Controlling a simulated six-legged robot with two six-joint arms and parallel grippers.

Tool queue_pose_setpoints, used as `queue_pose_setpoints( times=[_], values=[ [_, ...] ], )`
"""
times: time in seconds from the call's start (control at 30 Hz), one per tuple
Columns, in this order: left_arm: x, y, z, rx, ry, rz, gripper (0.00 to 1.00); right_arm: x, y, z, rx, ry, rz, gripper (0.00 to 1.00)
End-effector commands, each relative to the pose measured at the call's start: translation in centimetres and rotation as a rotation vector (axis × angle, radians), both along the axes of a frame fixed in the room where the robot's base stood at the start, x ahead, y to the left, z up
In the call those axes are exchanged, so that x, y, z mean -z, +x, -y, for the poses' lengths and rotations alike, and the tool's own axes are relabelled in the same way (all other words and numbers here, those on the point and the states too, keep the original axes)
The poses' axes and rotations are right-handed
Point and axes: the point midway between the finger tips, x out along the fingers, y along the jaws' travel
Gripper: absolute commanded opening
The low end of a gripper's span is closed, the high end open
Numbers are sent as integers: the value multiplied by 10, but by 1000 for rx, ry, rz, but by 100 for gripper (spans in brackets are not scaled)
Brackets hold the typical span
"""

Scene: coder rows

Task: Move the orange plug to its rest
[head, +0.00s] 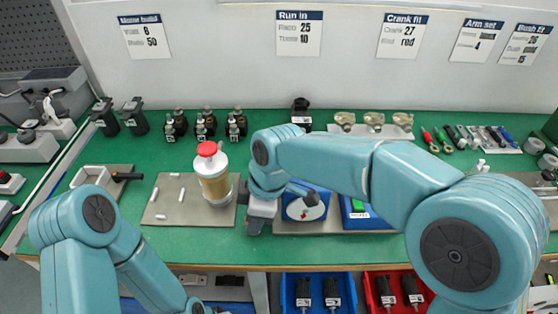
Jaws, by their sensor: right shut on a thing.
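I cannot make out the orange plug anywhere in the head view. My right gripper (256,226) points down at the front of the green bench, between a glass jar and a blue-and-white box. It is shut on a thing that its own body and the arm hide. The jar (215,186) has a red cap and a yellowish body and stands upright on a grey mat (160,211). The blue-and-white box (306,205) is close to the right of the gripper. My left arm comes in at the lower left, and its gripper is out of view.
Small white pegs (182,195) lie on the mat. A white tray (93,178) with a black-handled tool is at the left. Dark bottles (205,122) and brass parts (374,121) line the back. Blue (289,294) and red (372,295) bins sit below the bench edge.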

Motion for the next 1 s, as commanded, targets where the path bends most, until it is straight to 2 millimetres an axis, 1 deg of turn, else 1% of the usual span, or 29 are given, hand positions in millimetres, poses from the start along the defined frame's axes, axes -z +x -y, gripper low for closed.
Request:
queue_pose_setpoints(
  times=[1.0],
  values=[
    [2, 0, 0, 0, 0, 0, 0, 7, 0, 0, 0, 0, 1, 0]
  ],
)
